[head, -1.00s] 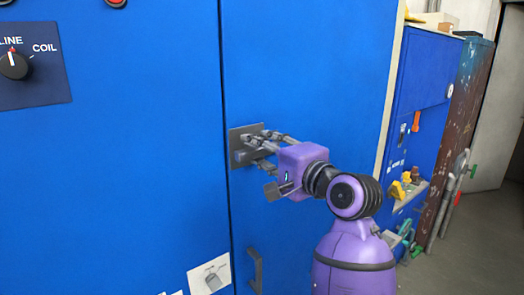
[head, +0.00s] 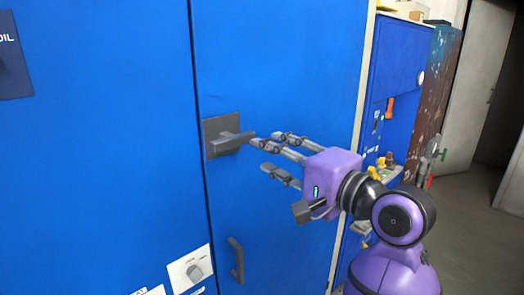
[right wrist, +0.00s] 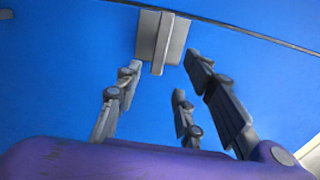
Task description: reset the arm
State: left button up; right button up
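A grey lever handle on a square plate (head: 217,147) is mounted on the blue cabinet door (head: 270,60). The lever sticks out to the right, roughly level. My purple right gripper (head: 264,154) is just right of the handle, with its fingers pointing at it. In the right wrist view the fingers (right wrist: 163,75) are spread and empty, and the handle (right wrist: 161,38) is beyond their tips, apart from them. My left gripper is not in view.
A small grey pull (head: 237,260) and a white plate with a knob (head: 192,269) are lower on the cabinet. A blue tool panel (head: 390,95) stands to the right. Open floor (head: 475,215) lies at the far right.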

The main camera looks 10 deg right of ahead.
dwell(0.4)
jog(key=w+d+f+n+t+h, duration=0.3)
jog(key=w+d+f+n+h, duration=0.15)
jog(key=w, duration=0.25)
jog(key=s+d+f+n+g+h, duration=0.1)
jog(key=d+f+n+h, duration=0.1)
jog(key=f, duration=0.9)
jog(key=s+d+f+n+g+h, duration=0.1)
jog(key=s+d+f+n+h, duration=0.1)
jog(key=f, duration=1)
jog(key=s+d+f+n+g+h, duration=0.1)
jog(key=s+f+n+g, duration=0.1)
jog(key=s+f, duration=0.7)
jog(key=s+d+f+n+g, duration=0.1)
jog(key=s+f, duration=0.4)
jog(key=f, duration=0.7)
jog(key=s+f+g, duration=0.1)
jog(key=s+f, duration=0.4)
jog(key=s, duration=0.3)
jog(key=s+f+g, duration=0.2)
jog(key=s+f, duration=0.4)
jog(key=s, duration=0.3)
jog(key=shift+s+d+f+g+h, duration=0.15)
jog(key=shift+d+f+g+h, duration=0.1)
jog(key=shift+d+g+h, duration=0.1)
